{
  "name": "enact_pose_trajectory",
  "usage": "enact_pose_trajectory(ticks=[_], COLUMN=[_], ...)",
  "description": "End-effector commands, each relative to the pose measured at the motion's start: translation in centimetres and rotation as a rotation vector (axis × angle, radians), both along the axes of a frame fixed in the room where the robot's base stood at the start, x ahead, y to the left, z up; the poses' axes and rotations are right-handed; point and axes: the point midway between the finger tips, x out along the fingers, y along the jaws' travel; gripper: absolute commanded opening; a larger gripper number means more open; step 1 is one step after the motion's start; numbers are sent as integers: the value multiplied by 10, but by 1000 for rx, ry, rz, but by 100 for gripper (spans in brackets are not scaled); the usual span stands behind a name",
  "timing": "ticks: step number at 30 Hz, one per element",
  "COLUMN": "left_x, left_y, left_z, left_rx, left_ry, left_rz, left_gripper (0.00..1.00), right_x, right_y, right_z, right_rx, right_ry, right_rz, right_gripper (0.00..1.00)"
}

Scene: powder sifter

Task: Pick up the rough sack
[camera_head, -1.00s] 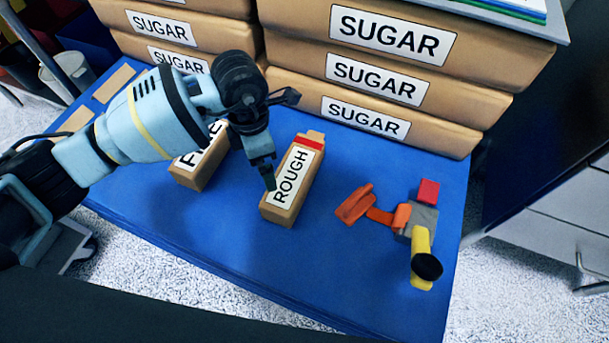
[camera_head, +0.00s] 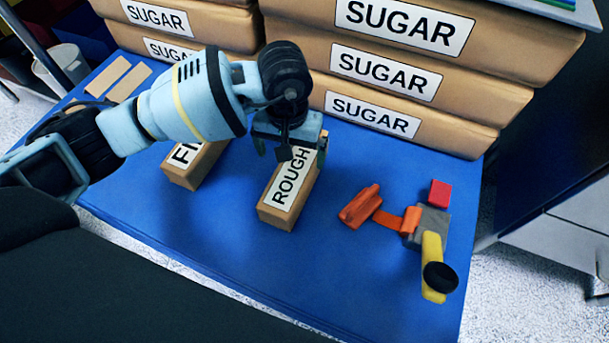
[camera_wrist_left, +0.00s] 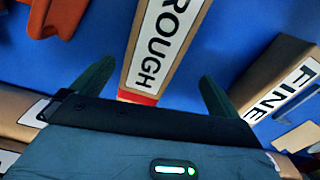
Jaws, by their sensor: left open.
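The rough sack (camera_head: 284,203), a tan block-shaped bag with a white ROUGH label, lies on the blue table top. My left gripper (camera_head: 289,150) is above its far end, fingers pointing down, and hides that end in the head view. In the left wrist view the rough sack (camera_wrist_left: 163,40) runs up between the two open fingers (camera_wrist_left: 155,88), with its red band close to the gripper's palm. Space shows between each finger and the sack, so I see no contact. My right gripper is in neither view.
The fine sack (camera_head: 187,170) lies to the left, also beside the fingers in the left wrist view (camera_wrist_left: 285,85). Large sugar bags (camera_head: 395,75) are stacked behind. An orange, grey and yellow tool (camera_head: 410,222) and a red block (camera_head: 440,193) lie right. The table front is clear.

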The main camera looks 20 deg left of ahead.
Motion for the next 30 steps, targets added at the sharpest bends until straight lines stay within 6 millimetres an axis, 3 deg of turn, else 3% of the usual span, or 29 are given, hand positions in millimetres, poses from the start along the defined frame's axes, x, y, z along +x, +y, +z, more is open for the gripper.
enact_pose_trajectory(ticks=[4,11,19,26,30], left_x=[0,0,-1,-1,-5], left_y=[1,1,1,0,-3], left_z=[-2,-3,-27,-31,-45], left_rx=[3,4,3,3,2], left_ry=[-2,-2,0,-2,2], left_rz=[-116,-144,-141,-142,-142], left_gripper=[100,100,100,100,100], right_x=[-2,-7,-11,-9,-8], right_y=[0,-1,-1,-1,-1], right_z=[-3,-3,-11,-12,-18], right_rx=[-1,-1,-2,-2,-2], right_ry=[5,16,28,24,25], right_rz=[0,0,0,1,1], right_gripper=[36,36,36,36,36])
